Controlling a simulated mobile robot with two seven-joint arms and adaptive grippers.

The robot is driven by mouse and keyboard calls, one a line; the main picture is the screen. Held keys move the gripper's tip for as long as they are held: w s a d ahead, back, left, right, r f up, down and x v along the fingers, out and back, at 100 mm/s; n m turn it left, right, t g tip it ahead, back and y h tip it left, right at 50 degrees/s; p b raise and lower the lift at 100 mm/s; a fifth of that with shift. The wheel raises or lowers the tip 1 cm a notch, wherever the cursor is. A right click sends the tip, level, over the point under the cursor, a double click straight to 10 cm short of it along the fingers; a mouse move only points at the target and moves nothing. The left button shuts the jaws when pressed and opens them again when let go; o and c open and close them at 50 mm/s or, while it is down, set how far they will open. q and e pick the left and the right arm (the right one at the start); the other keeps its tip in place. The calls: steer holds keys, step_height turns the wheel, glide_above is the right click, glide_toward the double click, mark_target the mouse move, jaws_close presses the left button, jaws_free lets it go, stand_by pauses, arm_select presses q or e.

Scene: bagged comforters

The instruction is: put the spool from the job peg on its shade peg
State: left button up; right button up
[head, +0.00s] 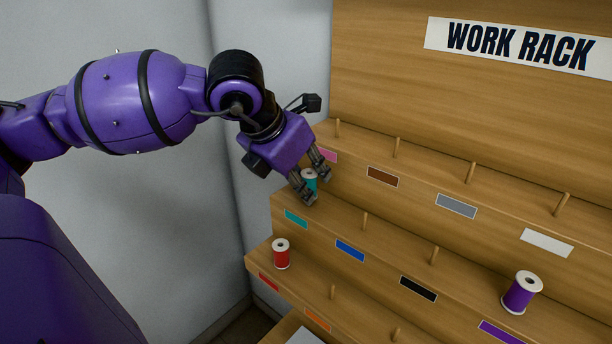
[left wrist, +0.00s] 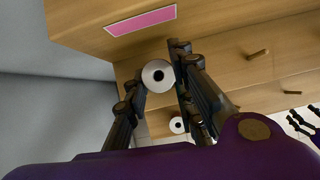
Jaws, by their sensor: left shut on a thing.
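A teal spool (head: 310,181) with white ends is between the fingers of my left gripper (head: 312,186), which is shut on it. It is at the left end of the middle step, above the teal label (head: 296,218). In the left wrist view the spool's white top (left wrist: 158,76) with its dark centre hole shows between the fingertips (left wrist: 158,82). The fingers hide part of the spool, and I cannot tell whether it rests on the step or whether a peg is inside it.
The stepped wooden work rack (head: 440,60) has bare pegs and coloured labels. A red spool (head: 281,254) stands on the lower step at left, a purple spool (head: 521,293) at lower right. The pink label (head: 328,156) is on the step face just behind my gripper. A grey wall (head: 150,230) is at left.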

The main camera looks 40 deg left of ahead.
arm_select(q)
steer(key=shift+f, duration=0.5)
arm_select(e)
steer(key=shift+s+f, duration=0.15)
steer(key=shift+f, duration=0.05)
arm_select(q)
steer(key=o, duration=1.1)
steer(key=o, duration=0.6)
steer(key=shift+w+r+p+v, duration=0.15)
steer(key=shift+p+v, duration=0.4)
steer(key=shift+v, duration=0.55)
steer(key=shift+w+r+p+v, duration=0.15)
steer(key=shift+p+v, duration=0.35)
steer(key=shift+v, duration=0.65)
steer(key=shift+w+f+p+v, duration=0.1)
steer(key=shift+p+v, duration=0.45)
steer(key=shift+v, duration=0.55)
arm_select(e)
steer(key=w+r+t, duration=0.1)
steer(key=w+r, duration=0.3)
steer(key=r, duration=0.2)
steer(key=shift+w, duration=0.25)
arm_select(q)
steer(key=shift+r, duration=0.15)
